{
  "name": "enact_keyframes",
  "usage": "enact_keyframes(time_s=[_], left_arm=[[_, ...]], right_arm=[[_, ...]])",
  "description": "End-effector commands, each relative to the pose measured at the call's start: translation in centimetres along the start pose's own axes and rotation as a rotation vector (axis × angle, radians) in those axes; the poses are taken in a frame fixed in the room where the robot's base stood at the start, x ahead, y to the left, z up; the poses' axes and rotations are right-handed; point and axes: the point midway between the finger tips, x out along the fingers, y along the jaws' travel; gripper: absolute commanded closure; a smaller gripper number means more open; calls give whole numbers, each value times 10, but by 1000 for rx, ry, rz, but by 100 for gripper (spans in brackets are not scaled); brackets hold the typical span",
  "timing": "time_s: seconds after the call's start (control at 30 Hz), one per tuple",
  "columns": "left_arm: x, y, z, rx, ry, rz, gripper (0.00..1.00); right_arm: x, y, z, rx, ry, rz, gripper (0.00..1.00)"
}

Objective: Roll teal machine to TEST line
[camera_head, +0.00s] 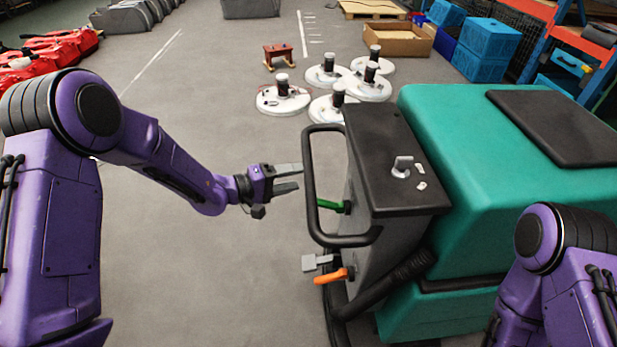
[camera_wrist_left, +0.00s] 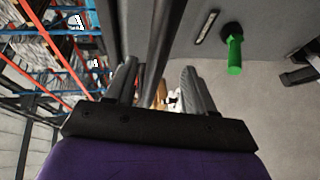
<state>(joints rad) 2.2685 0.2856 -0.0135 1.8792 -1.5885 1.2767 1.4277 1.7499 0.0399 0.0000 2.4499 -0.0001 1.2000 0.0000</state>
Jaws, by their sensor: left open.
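The teal machine (camera_head: 450,190) stands on the floor at the right of the head view. Its dark control panel (camera_head: 390,150) faces left, with a black loop handle (camera_head: 309,190) on that side. A green lever (camera_head: 330,205) and an orange lever (camera_head: 332,275) stick out below the panel. My left gripper (camera_head: 298,177) is open beside the loop handle's upright. In the left wrist view, a dark bar (camera_wrist_left: 156,60) runs between its fingers, and the green lever (camera_wrist_left: 234,55) is to the right. I cannot tell whether the fingers touch the bar. My right gripper is out of view.
Several white round discs with dark hubs (camera_head: 325,75) and a small red-brown stool (camera_head: 280,55) stand beyond the machine. Blue crates (camera_head: 485,50) and a cardboard box (camera_head: 397,38) are at the back right. Red items (camera_head: 50,50) lie far left. The middle floor is clear.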

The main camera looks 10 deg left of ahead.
Motion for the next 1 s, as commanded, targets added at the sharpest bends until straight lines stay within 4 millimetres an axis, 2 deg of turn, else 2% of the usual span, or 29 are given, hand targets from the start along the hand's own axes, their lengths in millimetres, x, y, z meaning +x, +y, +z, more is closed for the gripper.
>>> enact_keyframes(time_s=[0.1,0.3,1.0], left_arm=[[-24,-2,0,0,2,1,46],[-42,-1,0,-1,2,0,46],[-42,-1,0,0,1,-1,46]], right_arm=[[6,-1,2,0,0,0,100],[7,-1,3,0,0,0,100],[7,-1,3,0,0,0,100]])
